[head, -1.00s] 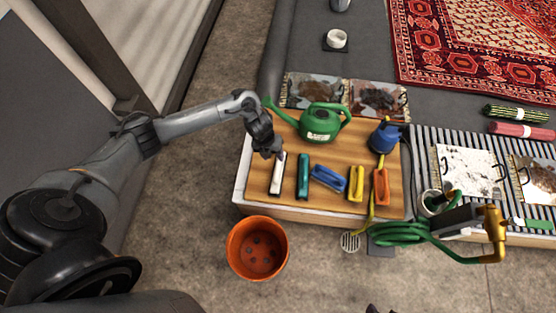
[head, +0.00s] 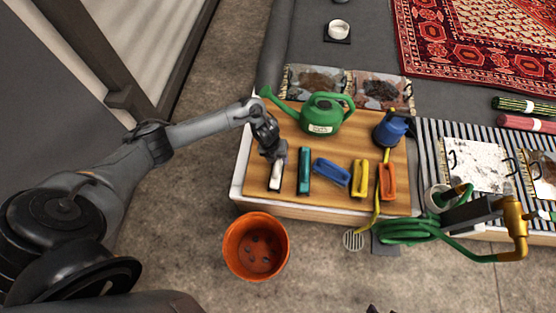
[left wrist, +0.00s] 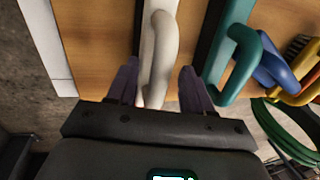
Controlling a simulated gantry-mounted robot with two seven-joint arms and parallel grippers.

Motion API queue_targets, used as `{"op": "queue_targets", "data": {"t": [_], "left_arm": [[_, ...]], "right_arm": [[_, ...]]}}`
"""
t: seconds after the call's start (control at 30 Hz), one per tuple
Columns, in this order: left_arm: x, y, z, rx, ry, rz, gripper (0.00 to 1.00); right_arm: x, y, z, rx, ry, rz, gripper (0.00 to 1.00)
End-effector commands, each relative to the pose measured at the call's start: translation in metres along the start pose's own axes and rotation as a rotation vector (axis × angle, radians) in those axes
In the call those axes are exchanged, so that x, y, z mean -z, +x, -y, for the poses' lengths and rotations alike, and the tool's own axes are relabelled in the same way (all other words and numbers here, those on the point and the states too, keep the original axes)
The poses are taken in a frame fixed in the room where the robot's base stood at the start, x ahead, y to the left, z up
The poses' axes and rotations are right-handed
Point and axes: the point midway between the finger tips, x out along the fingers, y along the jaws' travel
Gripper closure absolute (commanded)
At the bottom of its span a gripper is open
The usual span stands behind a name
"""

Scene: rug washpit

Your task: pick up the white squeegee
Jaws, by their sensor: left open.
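The white squeegee (head: 275,177) lies on the wooden board at the left end of a row of coloured tools. In the left wrist view its white handle (left wrist: 160,55) runs upright between my fingers. My left gripper (head: 272,154) is over the far part of the squeegee and hides some of it in the head view. The left wrist view shows the two fingers (left wrist: 158,88) open, one on each side of the handle, with gaps beside it. Whether the fingers are level with the handle is hard to tell. My right gripper is not in view.
A teal tool (head: 303,171) lies close to the right of the squeegee, then blue (head: 331,172), yellow (head: 359,178) and orange (head: 387,181) ones. A green watering can (head: 322,113) stands behind. An orange bucket (head: 256,246) stands on the floor in front.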

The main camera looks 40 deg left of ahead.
Motion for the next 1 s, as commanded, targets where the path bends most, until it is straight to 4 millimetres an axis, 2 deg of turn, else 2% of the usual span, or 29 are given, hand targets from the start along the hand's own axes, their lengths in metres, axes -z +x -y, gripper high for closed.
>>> {"op": "queue_targets", "data": {"t": [0.03,0.1,0.33,0.67,1.0], "left_arm": [[0.0002,0.0095,-0.0008,0.0,-0.002,-0.001,0.49],[-0.0002,0.0123,-0.0006,-0.001,-0.001,0.0,0.49],[-0.0004,0.0114,-0.0002,-0.001,0.0,0.001,0.49],[-0.0003,0.0114,-0.0002,-0.001,0.0,0.001,0.98],[-0.0005,0.0077,0.0007,0.0,0.0,0.001,1.0]], "right_arm": [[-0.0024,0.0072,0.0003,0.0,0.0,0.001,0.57],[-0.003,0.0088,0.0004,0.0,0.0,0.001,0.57],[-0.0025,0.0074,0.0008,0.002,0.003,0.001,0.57],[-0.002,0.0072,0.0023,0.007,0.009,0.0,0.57],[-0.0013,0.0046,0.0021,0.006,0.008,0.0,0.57]]}}
